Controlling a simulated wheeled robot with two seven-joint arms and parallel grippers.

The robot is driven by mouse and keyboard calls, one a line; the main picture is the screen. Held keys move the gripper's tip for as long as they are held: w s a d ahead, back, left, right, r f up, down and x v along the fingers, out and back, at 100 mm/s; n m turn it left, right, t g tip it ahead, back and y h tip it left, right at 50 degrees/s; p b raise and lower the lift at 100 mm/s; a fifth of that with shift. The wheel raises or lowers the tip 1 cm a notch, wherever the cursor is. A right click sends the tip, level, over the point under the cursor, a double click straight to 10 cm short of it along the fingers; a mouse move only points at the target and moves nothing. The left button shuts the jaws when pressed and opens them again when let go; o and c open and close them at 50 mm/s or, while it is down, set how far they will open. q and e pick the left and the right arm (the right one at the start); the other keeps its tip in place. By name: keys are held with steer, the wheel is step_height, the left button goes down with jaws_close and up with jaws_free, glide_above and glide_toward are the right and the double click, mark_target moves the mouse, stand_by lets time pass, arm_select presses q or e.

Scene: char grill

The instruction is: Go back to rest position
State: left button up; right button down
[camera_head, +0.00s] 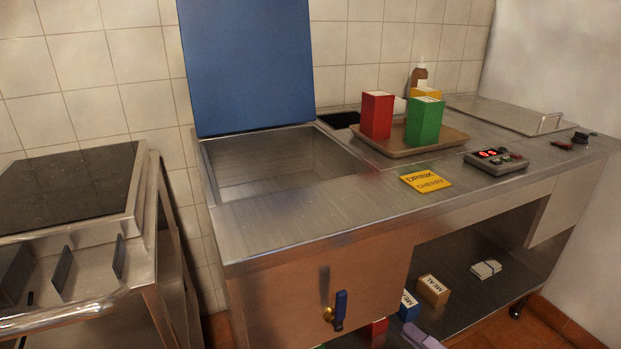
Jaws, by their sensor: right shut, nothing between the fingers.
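Only a small grey-purple part at the bottom edge, right of centre, looks like my right gripper (421,336). It is in front of the counter's lower shelf, low down, and most of it is cut off by the frame. It is shut, and I see nothing held in it. My left gripper is not in view.
The steel counter (290,215) has an open basin with a raised blue lid (247,65). On it are a tray (455,140) with red (376,115) and green (424,122) boxes, a yellow sign (426,181) and a control box (496,161). A grill (70,185) stands left.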

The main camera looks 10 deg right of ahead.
steer(key=s+a+f+n+g+h+p, duration=0.3)
steer(key=s+a+f+n, duration=0.1)
steer(key=s+f+n, duration=0.2)
steer(key=s+a+f+n+g+h+p, duration=0.3)
steer(key=s+a+f+n+g+p, duration=0.1)
steer(key=s+n, duration=0.4)
step_height(320, 180, down, 3)
steer(key=shift+s+a+r+n, duration=0.1)
steer(key=shift+s+a+n, duration=0.1)
steer(key=shift+a+n, duration=0.25)
